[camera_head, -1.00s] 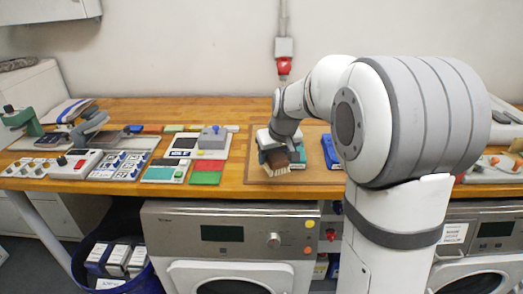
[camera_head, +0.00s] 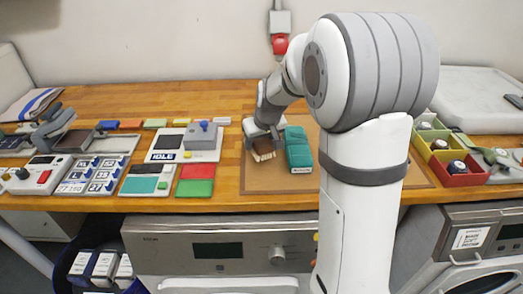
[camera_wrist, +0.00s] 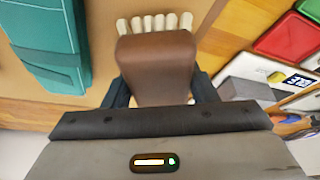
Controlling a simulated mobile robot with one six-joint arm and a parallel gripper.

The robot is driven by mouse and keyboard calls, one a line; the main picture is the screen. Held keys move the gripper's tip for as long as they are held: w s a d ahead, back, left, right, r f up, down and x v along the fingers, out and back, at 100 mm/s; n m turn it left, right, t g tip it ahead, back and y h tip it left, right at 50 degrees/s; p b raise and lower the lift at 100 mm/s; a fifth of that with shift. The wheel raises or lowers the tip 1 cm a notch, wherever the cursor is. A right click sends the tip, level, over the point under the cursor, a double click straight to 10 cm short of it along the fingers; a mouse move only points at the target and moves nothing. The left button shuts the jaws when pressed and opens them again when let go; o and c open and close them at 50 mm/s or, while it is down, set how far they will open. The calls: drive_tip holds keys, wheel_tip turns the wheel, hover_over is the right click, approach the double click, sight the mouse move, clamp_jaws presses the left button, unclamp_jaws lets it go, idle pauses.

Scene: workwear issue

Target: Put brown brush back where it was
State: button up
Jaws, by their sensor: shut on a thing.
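The brown brush (camera_wrist: 157,68) has a brown back and pale bristle tufts along one end in the wrist view. In the head view the brush (camera_head: 263,150) is partly hidden under my wrist, bristles toward the front. My gripper (camera_wrist: 160,95) is shut on the brush, with a dark finger at each side of it. In the head view my gripper (camera_head: 259,135) is over the left part of the brown mat (camera_head: 290,182). I cannot tell whether the brush touches the mat.
A teal case (camera_head: 298,150) lies on the mat just right of the brush. Left are a grey device marked IDLE (camera_head: 190,142), a red block (camera_head: 197,171) and a green block (camera_head: 195,188). Coloured bins (camera_head: 447,160) stand at right.

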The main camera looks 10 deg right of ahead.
drive_tip(key=shift+s+f, duration=0.1)
drive_tip(key=shift+f, duration=2.05)
drive_tip(key=o, duration=1)
drive_tip(key=shift+r, duration=0.1)
